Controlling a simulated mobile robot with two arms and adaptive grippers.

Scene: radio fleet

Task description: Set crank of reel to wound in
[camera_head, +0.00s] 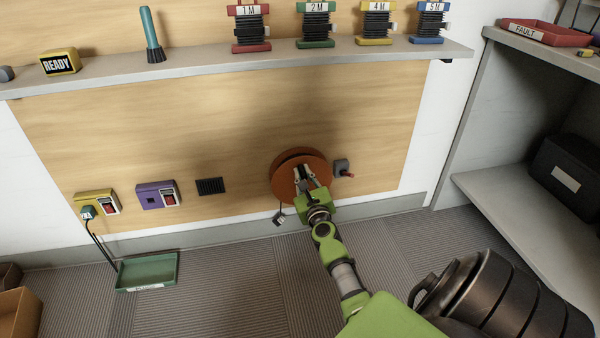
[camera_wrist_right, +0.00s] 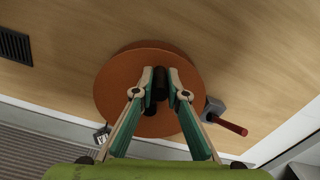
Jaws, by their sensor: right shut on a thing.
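The reel is an orange-brown disc (camera_head: 284,187) mounted low on the wooden wall panel. It fills the middle of the right wrist view (camera_wrist_right: 118,88). My right gripper (camera_head: 303,176) is in front of the reel's face. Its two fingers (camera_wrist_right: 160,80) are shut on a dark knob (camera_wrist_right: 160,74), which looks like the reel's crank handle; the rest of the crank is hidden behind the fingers. A grey bracket with a red handle (camera_head: 346,172) sits just right of the reel and shows in the right wrist view (camera_wrist_right: 228,124). My left gripper is not in view.
A small plug (camera_head: 279,217) hangs below the reel. A dark vent (camera_head: 210,187), a purple box (camera_head: 157,195) and a yellow box (camera_head: 97,202) are to the left. A shelf (camera_head: 300,57) with labelled spools runs above. A green tray (camera_head: 148,271) lies on the floor. Grey shelving (camera_head: 520,215) stands right.

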